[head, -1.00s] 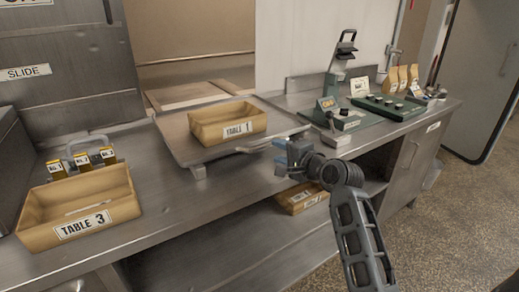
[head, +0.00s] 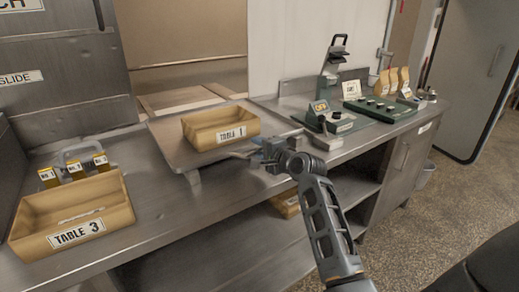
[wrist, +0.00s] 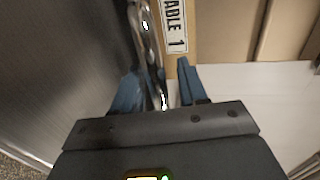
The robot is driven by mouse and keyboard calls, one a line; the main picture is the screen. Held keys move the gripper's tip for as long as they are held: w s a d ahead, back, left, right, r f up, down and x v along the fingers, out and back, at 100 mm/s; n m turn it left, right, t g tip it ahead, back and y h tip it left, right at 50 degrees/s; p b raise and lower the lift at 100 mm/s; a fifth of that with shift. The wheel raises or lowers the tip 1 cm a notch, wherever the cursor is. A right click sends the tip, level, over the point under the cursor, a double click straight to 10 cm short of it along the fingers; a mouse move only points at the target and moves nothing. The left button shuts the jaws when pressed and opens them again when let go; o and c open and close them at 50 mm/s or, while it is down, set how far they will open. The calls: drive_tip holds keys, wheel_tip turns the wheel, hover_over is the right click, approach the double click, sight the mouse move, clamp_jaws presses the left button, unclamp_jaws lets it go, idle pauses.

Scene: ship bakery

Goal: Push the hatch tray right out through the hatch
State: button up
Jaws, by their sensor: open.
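The hatch tray (head: 172,140) is a flat metal tray on the counter, in front of the hatch opening (head: 190,62). A tan box labelled TABLE 1 (head: 221,128) sits on it and also shows in the wrist view (wrist: 184,62). My gripper (head: 256,153) is at the tray's near right edge. In the wrist view, its blue fingers (wrist: 158,70) are apart, with a shiny metal bar (wrist: 148,40) between them. The bar appears to be the tray's handle. I cannot tell whether the fingers touch it.
A tan TABLE 3 box (head: 72,212) and small numbered yellow packs (head: 75,168) stand at the left. A green scale-like device (head: 328,100) and a green panel (head: 380,109) are at the right. Another box (head: 287,204) sits on the shelf below.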

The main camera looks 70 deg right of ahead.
clamp_jaws()
idle(0.3)
